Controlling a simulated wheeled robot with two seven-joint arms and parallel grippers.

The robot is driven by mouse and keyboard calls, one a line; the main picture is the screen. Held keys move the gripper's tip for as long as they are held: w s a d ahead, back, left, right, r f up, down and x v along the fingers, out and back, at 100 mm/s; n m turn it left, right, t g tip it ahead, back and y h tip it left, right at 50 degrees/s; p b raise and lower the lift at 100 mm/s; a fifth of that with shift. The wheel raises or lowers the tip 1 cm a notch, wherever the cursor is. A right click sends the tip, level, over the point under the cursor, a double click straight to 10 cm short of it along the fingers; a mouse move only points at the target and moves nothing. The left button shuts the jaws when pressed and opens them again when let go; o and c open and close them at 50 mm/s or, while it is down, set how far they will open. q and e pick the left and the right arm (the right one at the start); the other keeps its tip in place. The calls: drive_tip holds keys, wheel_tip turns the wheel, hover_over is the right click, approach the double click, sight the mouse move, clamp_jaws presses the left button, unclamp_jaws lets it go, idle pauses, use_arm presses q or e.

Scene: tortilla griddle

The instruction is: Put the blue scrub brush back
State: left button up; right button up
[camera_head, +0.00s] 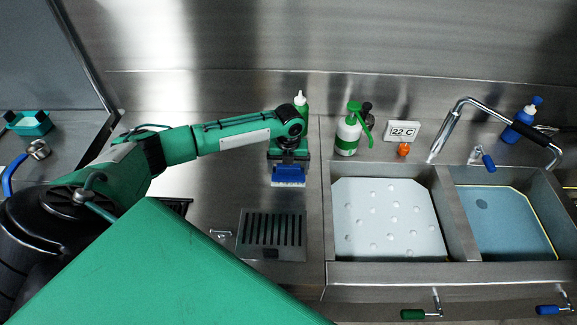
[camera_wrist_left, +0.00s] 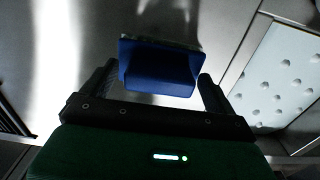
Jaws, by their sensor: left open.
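The blue scrub brush (camera_head: 289,174) is on the steel counter left of the sinks, just under my left gripper (camera_head: 288,157). In the left wrist view, the brush (camera_wrist_left: 160,68) shows as a blue block with a paler bristle edge at its far side. It lies between and slightly beyond the two fingertips of my left gripper (camera_wrist_left: 155,78). The fingers stand apart on either side of it, and I cannot tell whether they touch it. The brush's underside is hidden. My right gripper is in neither view.
A slotted steel grate (camera_head: 272,237) lies in front of the brush. A green-topped spray bottle (camera_head: 347,136), a 22 C sign (camera_head: 402,132) and an orange knob (camera_head: 403,150) stand behind the left sink basin (camera_head: 388,218). A faucet (camera_head: 446,135) rises behind the sinks.

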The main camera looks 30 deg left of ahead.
use_arm(q)
drive_tip(key=shift+r, duration=0.1)
wheel_tip(320, 180, up, 12)
drive_tip(key=b, duration=0.4)
idle(0.5)
